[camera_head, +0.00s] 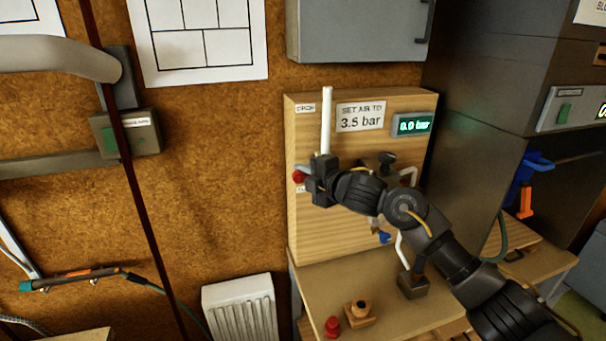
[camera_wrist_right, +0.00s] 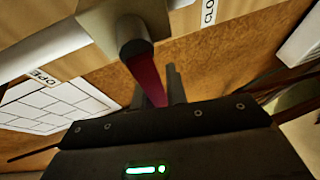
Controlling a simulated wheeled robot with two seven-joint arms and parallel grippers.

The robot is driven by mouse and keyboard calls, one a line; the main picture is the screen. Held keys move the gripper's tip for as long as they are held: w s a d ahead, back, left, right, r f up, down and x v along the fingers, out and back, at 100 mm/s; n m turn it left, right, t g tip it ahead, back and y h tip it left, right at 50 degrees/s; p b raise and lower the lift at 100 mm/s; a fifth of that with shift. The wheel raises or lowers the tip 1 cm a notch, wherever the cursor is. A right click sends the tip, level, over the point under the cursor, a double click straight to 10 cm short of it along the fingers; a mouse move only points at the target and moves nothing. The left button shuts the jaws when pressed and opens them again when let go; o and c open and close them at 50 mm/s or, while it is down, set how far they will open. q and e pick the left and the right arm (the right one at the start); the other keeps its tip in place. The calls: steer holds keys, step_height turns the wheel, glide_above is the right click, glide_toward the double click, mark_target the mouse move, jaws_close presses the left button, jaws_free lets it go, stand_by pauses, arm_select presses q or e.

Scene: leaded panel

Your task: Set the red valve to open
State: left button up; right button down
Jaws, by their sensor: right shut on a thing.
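The red valve handle (camera_head: 299,176) shows at the left edge of the wooden panel (camera_head: 346,235), left of my right gripper (camera_head: 314,181). In the right wrist view the red lever (camera_wrist_right: 147,76) juts from a dark round hub on a pale valve body (camera_wrist_right: 108,28), roughly crosswise to the white pipe. My right gripper's fingers (camera_wrist_right: 172,88) are shut on the lever's outer end. An OPEN label (camera_head: 305,108) is at the panel's top left; a CLOSED label (camera_wrist_right: 208,10) is partly visible in the wrist view. My left gripper is not in view.
A gauge display (camera_head: 414,125) reads 0.0 bar beside a sign (camera_head: 361,117) asking for 3.5 bar. A dark knob (camera_head: 380,160) and a blue handle (camera_head: 384,237) are near my right arm. A red button-like piece (camera_head: 332,326) stands on the bench below.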

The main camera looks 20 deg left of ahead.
steer(key=shift+r, duration=0.1)
steer(key=shift+w+d+r+m+t+y+b, duration=0.15)
steer(key=shift+r+m+y+b, duration=0.4)
steer(key=shift+m, duration=0.45)
steer(key=shift+d+r+m+t+y+b, duration=0.1)
steer(key=shift+r+m+t+y+b, duration=0.15)
steer(key=shift+r+m+b, duration=0.6)
steer(key=shift+w+d+r+m+t+y+b, duration=0.15)
steer(key=shift+r+m+y+b, duration=0.35)
steer(key=shift+m, duration=0.65)
steer(key=c, duration=1.4)
jaws_free()
